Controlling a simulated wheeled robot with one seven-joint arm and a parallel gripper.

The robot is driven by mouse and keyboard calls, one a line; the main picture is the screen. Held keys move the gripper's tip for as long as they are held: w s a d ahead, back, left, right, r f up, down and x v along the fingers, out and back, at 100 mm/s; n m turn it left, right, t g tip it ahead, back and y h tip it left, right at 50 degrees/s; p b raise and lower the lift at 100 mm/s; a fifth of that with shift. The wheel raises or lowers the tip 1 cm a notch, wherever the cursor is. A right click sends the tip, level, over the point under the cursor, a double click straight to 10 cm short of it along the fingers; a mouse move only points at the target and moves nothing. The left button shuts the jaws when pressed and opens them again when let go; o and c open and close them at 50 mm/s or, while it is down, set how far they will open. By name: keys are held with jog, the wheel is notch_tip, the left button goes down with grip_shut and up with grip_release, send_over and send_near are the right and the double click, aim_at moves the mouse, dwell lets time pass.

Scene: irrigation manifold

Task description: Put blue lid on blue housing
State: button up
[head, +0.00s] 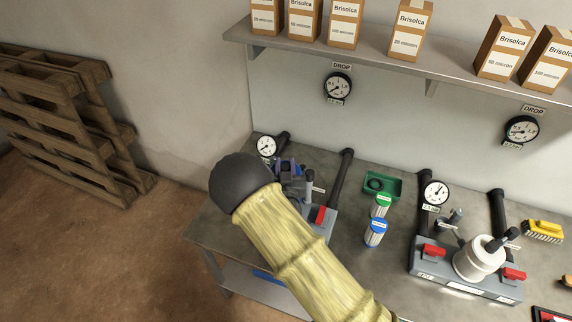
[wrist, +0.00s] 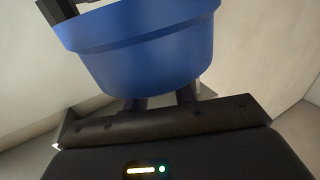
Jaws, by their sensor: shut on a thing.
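A blue, rounded, cup-like part with a stepped rim, apparently the blue lid (wrist: 145,50), fills the upper middle of the wrist view. My gripper (wrist: 162,102) is shut on it; the dark fingers show just below and partly behind it. In the head view my yellow-sleeved arm hides much of the left manifold (head: 319,216) and I cannot make out my fingertips clearly. A small purple-blue shape (head: 286,164) shows just right of my arm's dark joint; I cannot tell what it is. The blue housing cannot be made out.
A blue-topped cartridge (head: 375,232), a green-topped cartridge (head: 380,205) and a green tray (head: 394,184) stand mid-bench. The right manifold (head: 465,284) has a white housing (head: 477,260) and red handles. A wall shelf (head: 370,57) with boxes overhangs the back. Pallets (head: 70,120) stand left.

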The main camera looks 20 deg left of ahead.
jog(key=shift+f, duration=0.65)
jog(key=shift+s+a+f+b, duration=0.1)
jog(key=shift+s+f+b, duration=0.1)
jog(key=shift+f+b, duration=0.45)
jog(key=shift+w+f+b, duration=0.2)
jog(key=shift+f+b, duration=0.25)
jog(key=shift+f, duration=0.3)
jog(key=shift+f+b, duration=1.25)
jog(key=shift+s+r, duration=0.1)
jog(key=shift+s+b, duration=0.1)
jog(key=shift+b, duration=0.3)
jog(key=shift+f+b, duration=0.65)
jog(key=shift+b, duration=0.35)
